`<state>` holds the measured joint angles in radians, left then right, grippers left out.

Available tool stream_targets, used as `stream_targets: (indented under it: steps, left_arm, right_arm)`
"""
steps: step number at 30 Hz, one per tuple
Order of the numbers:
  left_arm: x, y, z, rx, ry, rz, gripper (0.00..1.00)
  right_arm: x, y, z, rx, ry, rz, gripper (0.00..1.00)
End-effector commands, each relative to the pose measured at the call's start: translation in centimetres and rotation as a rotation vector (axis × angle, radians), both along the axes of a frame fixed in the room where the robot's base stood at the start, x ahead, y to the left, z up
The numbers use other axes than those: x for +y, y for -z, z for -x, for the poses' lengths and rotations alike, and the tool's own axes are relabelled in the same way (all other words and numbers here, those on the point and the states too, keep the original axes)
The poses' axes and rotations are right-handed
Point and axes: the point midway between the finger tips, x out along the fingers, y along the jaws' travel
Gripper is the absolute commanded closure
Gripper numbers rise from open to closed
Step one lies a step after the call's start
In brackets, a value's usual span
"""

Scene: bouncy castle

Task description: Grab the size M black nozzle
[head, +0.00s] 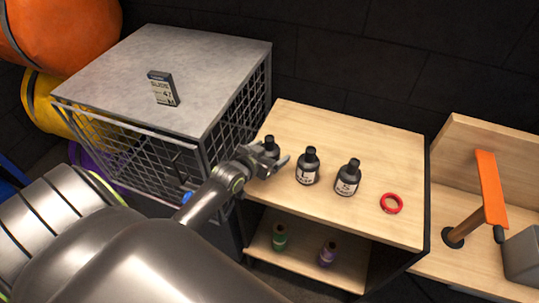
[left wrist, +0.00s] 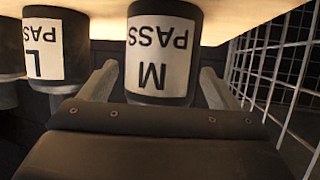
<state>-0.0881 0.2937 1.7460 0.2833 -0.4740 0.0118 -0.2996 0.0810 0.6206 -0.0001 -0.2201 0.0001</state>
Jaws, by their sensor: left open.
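The size M black nozzle (head: 269,144) is a small black bottle shape at the left of the wooden shelf top, partly hidden behind my left gripper (head: 272,161). In the left wrist view, the M nozzle (left wrist: 162,52) appears upside down with a white label reading "M" and "PASS". My left gripper is open there, with one finger on each side of the M nozzle. I cannot tell whether the fingers touch it. The L nozzle (head: 307,167) stands just right of it, and the S nozzle (head: 347,178) stands further right. My right gripper is out of view.
A red ring (head: 391,203) lies on the right of the wooden shelf top (head: 390,155). Green (head: 280,238) and purple (head: 327,253) bottles stand on the lower shelf.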

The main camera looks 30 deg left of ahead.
Motion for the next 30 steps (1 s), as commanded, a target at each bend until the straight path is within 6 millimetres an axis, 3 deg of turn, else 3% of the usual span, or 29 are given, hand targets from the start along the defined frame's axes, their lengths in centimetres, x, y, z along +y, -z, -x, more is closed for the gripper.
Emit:
stream_targets:
  steps: [4, 16, 25, 30]
  left_arm:
    - [0.0, 0.0, 0.0, 0.0, 0.0, 0.0, 0.18]
    - [0.0, 0.0, 0.1, 0.0, 0.0, 0.0, 0.69]
    - [0.0, -0.6, 0.0, -0.004, 0.002, -0.001, 0.7]
    - [0.0, -3.0, 0.0, -0.006, 0.002, -0.003, 0.7]
  right_arm:
    - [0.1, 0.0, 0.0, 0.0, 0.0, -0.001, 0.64]
    - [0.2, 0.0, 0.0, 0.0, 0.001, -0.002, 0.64]
    - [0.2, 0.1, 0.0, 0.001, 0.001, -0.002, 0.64]
    - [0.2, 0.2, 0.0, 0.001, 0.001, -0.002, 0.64]
